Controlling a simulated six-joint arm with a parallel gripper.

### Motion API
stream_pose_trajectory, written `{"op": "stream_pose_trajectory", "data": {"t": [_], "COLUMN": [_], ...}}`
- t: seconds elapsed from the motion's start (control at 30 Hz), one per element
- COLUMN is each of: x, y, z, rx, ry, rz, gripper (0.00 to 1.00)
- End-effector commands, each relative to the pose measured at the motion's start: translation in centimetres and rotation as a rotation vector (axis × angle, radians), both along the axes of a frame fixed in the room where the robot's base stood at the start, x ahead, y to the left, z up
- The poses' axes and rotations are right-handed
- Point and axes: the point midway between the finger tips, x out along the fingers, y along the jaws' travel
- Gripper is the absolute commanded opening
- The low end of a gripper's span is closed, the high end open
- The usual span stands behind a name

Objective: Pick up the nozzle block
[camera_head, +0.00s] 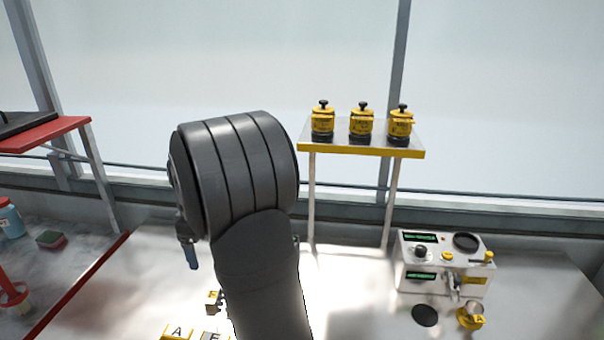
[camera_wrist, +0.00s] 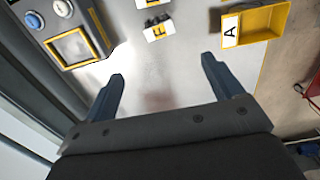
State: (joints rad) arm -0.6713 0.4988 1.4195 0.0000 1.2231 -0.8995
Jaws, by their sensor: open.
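My gripper (camera_wrist: 162,70) is open in the wrist view, its two blue-grey fingers apart with only bare bench between them. A small white-and-yellow block with dark parts and a letter label (camera_wrist: 158,30) lies beyond the fingertips. Another lettered piece (camera_wrist: 152,3) is cut off at the top edge. I cannot tell for sure which is the nozzle block. In the head view, a small block with dark pins (camera_head: 212,299) shows beside my arm, partly hidden by it. A lettered piece (camera_head: 213,336) is cut off below. One finger of my gripper (camera_head: 191,256) shows there.
A yellow tray labelled A (camera_wrist: 268,21) lies right of the blocks. In the head view, a shelf (camera_head: 372,150) holds three yellow pots; a white control box (camera_head: 405,282) stands at right, near a yellow cup (camera_head: 471,318).

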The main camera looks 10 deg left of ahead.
Motion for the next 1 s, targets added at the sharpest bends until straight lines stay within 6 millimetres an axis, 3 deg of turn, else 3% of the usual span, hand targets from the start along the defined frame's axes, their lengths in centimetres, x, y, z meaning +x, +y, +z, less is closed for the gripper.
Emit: {"op": "stream_pose_trajectory", "data": {"t": [0.47,1.0], "x": [-0.1,-0.1], "y": [0.1,0.1], "z": [-0.9,-11.4], "rx": [-0.002,-0.002], "ry": [0.003,0.003], "rz": [0.106,0.105], "gripper": [0.85,0.85]}}
